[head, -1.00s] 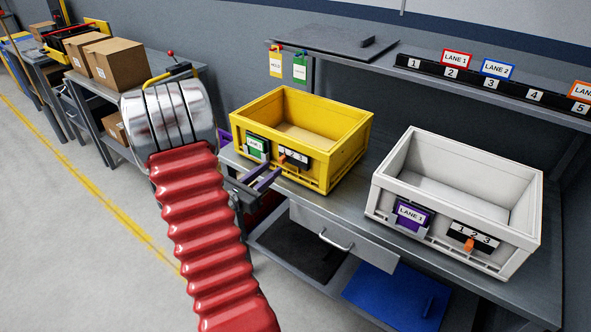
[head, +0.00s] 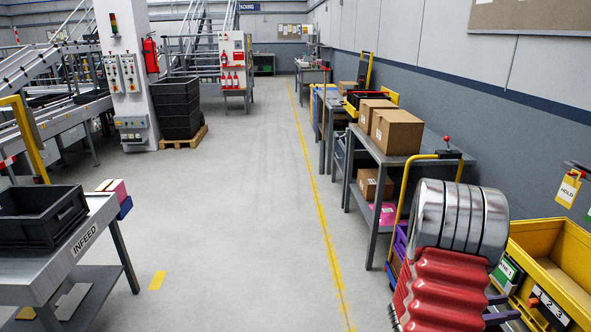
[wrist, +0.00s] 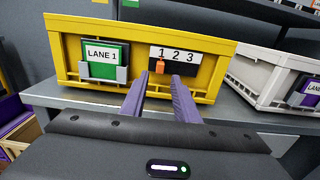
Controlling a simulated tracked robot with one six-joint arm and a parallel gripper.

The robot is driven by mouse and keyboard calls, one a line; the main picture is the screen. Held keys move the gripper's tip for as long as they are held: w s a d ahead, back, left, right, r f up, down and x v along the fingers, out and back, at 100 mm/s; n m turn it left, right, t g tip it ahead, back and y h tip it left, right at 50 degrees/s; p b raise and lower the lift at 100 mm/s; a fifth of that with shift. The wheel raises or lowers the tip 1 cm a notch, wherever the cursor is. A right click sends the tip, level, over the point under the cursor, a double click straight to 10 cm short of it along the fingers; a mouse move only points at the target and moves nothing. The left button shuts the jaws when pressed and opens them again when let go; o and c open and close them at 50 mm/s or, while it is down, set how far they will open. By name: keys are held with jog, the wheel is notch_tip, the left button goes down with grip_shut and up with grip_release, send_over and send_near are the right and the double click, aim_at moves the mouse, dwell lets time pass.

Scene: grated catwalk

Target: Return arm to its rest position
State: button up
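My arm, with a red ribbed sleeve and a shiny metal joint, shows at the lower right of the head view. My gripper (head: 508,308) is beside the front of the yellow tote (head: 579,262), partly cut off low in the picture. In the wrist view its two purple fingers (wrist: 158,86) are apart with nothing between them. They point at the front of the yellow tote (wrist: 216,48), below the orange marker (wrist: 160,66) on its 1-2-3 plate. A green LANE 1 card (wrist: 103,56) sits left of that plate. I cannot tell whether the fingertips touch the tote.
A white tote (wrist: 262,72) stands right of the yellow one on the grey bench (wrist: 75,98). The INFEED table (head: 85,240) with a dark tote (head: 38,214) is at left. The floor (head: 230,215) between is clear.

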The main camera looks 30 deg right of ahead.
jog(key=s+a+f+m+g+y, duration=0.3)
jog(key=s+a+f+m+y, duration=0.2)
jog(key=s+a+m+y, duration=0.3)
jog(key=w+a+m+y, duration=0.2)
jog(key=w+a+m, duration=0.1)
jog(key=a, duration=0.5)
jog(key=w+a+r+m+t+y, duration=0.2)
jog(key=w+a+r+t, duration=0.4)
jog(key=a, duration=0.5)
jog(key=w+a+r+m+t+y, duration=0.1)
jog(key=w+a+m+t+y, duration=0.2)
jog(key=w+a, duration=0.6)
jog(key=a+r+n+t, duration=0.1)
jog(key=a+r+t, duration=0.2)
jog(key=a, duration=0.6)
jog(key=a+r+n+t+y, duration=0.1)
jog(key=a+r+t, duration=0.2)
jog(key=a+r, duration=0.5)
jog(key=shift+w+a+n+t+y, duration=0.3)
jog(key=shift+w+a, duration=0.05)
